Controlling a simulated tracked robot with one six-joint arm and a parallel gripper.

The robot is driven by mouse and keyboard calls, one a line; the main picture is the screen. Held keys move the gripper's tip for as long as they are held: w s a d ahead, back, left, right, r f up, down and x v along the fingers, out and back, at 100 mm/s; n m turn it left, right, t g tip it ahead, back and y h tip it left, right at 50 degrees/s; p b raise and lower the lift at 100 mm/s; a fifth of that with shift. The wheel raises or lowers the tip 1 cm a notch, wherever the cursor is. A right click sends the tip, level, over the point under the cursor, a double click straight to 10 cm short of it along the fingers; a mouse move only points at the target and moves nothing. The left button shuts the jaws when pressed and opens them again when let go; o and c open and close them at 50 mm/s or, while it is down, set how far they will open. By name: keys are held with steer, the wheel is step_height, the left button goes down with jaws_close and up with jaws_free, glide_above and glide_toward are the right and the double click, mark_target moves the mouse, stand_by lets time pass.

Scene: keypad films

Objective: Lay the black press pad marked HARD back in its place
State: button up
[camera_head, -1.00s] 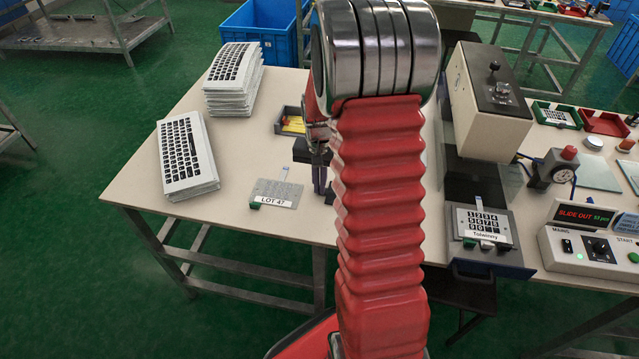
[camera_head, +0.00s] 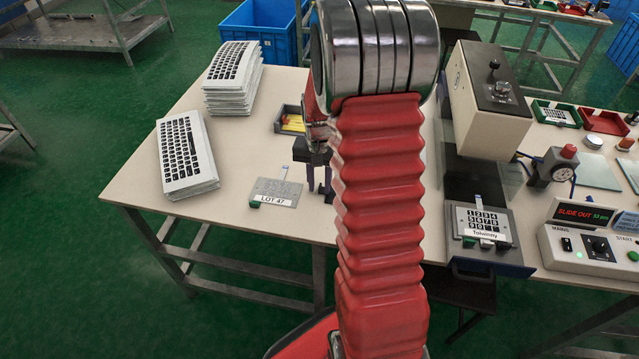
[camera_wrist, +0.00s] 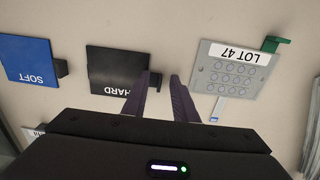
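The black press pad marked HARD (camera_wrist: 112,68) lies on the pale bench top in the wrist view, its lettering upside down. A small dark tab sits at its right edge. In the head view my gripper (camera_head: 320,187) is low over the bench, just right of the LOT 47 plate; my red arm hides the pad there.
A blue SOFT pad (camera_wrist: 28,60) lies left of the black one. The LOT 47 plate (camera_wrist: 230,72) with its green clip lies right; it also shows in the head view (camera_head: 275,190). Keyboard stacks (camera_head: 186,152) stand left, the press (camera_head: 490,95) right.

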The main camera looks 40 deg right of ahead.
steer(key=shift+r, duration=0.1)
step_height(320, 180, up, 14)
steer(key=shift+f, duration=0.25)
stand_by(0.5)
stand_by(0.8)
steer(key=s+a+r+n+t, duration=0.2)
steer(key=s+a+r+n, duration=0.2)
steer(key=s+a, duration=0.4)
steer(key=s+a+r+n+t, duration=0.3)
steer(key=s+a, duration=0.6)
steer(key=a, duration=0.6)
step_height(320, 180, up, 4)
steer(key=n, duration=0.2)
steer(key=shift+a+n+t, duration=0.15)
steer(key=shift+n+t, duration=0.15)
steer(key=shift+f, duration=0.1)
